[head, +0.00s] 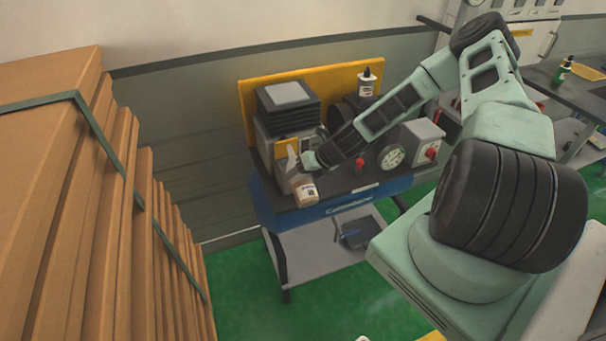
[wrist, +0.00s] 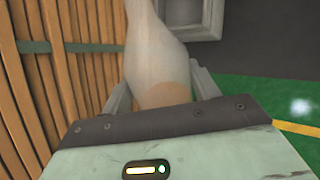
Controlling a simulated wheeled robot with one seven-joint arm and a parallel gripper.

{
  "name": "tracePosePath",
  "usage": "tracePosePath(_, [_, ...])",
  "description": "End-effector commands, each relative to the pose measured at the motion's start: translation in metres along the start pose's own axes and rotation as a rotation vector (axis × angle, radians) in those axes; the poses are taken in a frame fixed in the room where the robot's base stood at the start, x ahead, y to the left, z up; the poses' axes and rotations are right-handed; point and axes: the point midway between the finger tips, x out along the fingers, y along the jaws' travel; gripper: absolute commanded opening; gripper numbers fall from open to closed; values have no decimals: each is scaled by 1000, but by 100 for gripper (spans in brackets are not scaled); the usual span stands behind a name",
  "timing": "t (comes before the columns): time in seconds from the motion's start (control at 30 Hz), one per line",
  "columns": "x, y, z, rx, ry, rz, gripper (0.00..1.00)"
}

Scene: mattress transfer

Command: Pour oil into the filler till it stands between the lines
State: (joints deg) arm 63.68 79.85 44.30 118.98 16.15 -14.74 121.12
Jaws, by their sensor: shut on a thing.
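My gripper (head: 304,172) is shut on a pale translucent bottle (head: 303,190) in front of the bench's left end. A grey machine (head: 268,145) with a black top stands just behind the bottle. The filler and its level lines cannot be made out; the bottle and gripper cover part of the machine.
The dark bench (head: 340,190) carries a round dial (head: 391,156), a grey box with a red button (head: 421,143) and a small dark-capped bottle (head: 366,82) at the back. Stacked brown boards (head: 120,190) stand close on the left. Green floor (head: 245,300) lies open in front.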

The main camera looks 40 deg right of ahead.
Motion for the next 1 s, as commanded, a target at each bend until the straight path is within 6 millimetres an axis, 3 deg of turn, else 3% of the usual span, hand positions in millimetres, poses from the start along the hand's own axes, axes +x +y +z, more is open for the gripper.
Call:
tracePosePath(0.63, [-9, 5, 33, -230, -384, 3, 25])
tracePosePath(1.0, [-34, 20, 76, -378, -634, 5, 25])
